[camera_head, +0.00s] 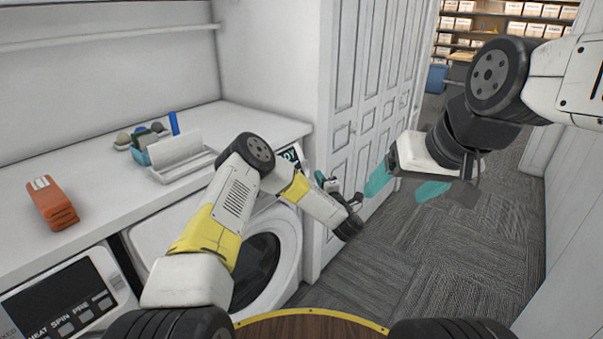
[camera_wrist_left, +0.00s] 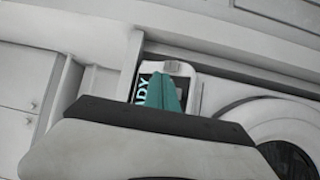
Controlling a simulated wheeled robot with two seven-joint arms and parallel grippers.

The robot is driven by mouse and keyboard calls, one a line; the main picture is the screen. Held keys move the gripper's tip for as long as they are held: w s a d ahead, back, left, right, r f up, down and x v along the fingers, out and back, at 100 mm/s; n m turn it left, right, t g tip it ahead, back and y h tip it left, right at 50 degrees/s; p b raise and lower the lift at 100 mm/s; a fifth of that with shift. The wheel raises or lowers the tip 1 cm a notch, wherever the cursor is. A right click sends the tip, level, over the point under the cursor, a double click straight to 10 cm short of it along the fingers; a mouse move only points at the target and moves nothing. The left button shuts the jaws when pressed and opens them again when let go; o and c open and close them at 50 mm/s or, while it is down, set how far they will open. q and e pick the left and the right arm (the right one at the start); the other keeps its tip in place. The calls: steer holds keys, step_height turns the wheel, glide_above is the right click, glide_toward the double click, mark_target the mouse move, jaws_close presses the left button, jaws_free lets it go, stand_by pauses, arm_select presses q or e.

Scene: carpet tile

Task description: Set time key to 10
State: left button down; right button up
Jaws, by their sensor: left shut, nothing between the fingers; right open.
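A white front-loading machine (camera_head: 285,235) with a round dark door stands under the counter. A small part of its dark display (camera_head: 291,155) shows beside my left forearm. In the left wrist view, a dark display (camera_wrist_left: 146,80) with pale letters ending in "DY" sits in a white panel. My left gripper (camera_head: 320,178) is shut and empty; its teal fingers (camera_wrist_left: 165,92) overlap the display in the wrist view, and contact cannot be told. I cannot pick out a time key. My right gripper (camera_head: 405,187) is open and empty, above the carpet at right.
Another panel (camera_head: 68,303) at lower left has a dark screen and keys marked SPIN and others. On the white counter (camera_head: 105,175) are an orange object (camera_head: 53,204), a white rack (camera_head: 182,158) and a teal container (camera_head: 142,155). White cabinet doors (camera_head: 375,75) stand behind. The carpet (camera_head: 440,255) is clear.

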arm_select(q)
steer(key=w+a+f, duration=0.2)
steer(key=w+a, duration=0.1)
steer(key=a, duration=0.1)
steer(key=shift+w+a+f, duration=0.15)
steer(key=shift+a+f, duration=0.1)
steer(key=shift+f, duration=0.15)
steer(key=shift+a, duration=0.1)
stand_by(1.8)
steer(key=shift+w+a+f, duration=0.2)
steer(key=shift+w+a+f, duration=0.15)
steer(key=shift+w+a, duration=0.05)
steer(key=shift+a, duration=0.1)
stand_by(0.9)
steer(key=shift+d, duration=0.1)
steer(key=shift+s+d+r, duration=0.35)
steer(key=shift+s+d, duration=0.1)
steer(key=shift+d, duration=0.1)
steer(key=shift+s+d+r, duration=0.6)
steer(key=shift+s+d, duration=0.05)
steer(key=shift+d, duration=0.25)
steer(key=shift+s+d+r, duration=0.55)
steer(key=shift+s+d, duration=0.1)
steer(key=shift+d, duration=0.2)
stand_by(1.5)
